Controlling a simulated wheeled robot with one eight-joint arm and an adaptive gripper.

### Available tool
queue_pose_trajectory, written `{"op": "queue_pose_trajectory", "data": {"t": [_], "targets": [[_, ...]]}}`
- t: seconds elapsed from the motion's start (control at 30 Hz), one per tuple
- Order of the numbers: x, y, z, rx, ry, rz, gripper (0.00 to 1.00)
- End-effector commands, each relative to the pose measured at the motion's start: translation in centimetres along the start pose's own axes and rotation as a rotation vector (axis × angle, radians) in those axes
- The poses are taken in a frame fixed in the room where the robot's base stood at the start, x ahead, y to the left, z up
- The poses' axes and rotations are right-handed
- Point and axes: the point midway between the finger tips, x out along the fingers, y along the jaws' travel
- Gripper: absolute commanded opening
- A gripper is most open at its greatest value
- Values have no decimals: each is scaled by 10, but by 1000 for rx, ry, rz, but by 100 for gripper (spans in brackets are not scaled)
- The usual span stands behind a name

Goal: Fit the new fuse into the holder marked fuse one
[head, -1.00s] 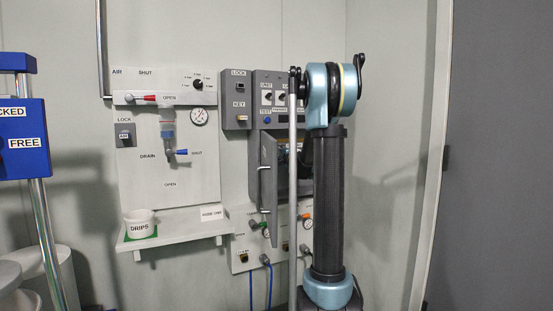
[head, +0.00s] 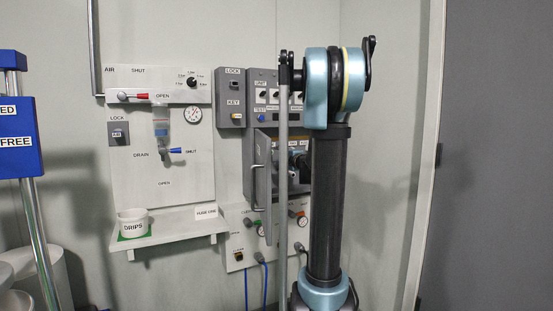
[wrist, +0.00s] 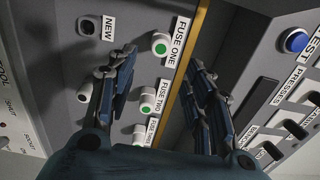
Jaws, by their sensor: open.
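In the wrist view, the fuse one holder (wrist: 160,43) has a white body with a green end, beside its "FUSE ONE" label. A dark round fitting with a pale end (wrist: 86,25) sits beside the "NEW" label; I cannot tell whether it is the new fuse. A pale round piece (wrist: 84,92) shows lower down, partly behind a finger. My gripper (wrist: 158,65) is open, with nothing seen between its fingers. Its left finger overlaps the panel between the "NEW" and fuse columns; its right finger is beyond the yellow edge. In the head view, my arm hides part of the open cabinet (head: 280,146).
Fuse two (wrist: 147,104) and fuse three (wrist: 139,130) holders sit below fuse one. The cabinet door (head: 262,172) stands open at the left of the opening. A switch panel with a blue test button (wrist: 295,41) is at the right. A shelf (head: 175,233) holds a drips cup (head: 133,223).

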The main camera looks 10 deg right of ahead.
Motion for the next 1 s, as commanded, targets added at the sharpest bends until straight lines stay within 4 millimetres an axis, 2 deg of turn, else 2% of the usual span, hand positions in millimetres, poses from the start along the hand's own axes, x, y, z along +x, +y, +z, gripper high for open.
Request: {"op": "queue_pose_trajectory", "data": {"t": [0.23,1.0], "targets": [[-13,0,0,0,0,0,47],[-14,0,1,-1,-1,1,47]]}}
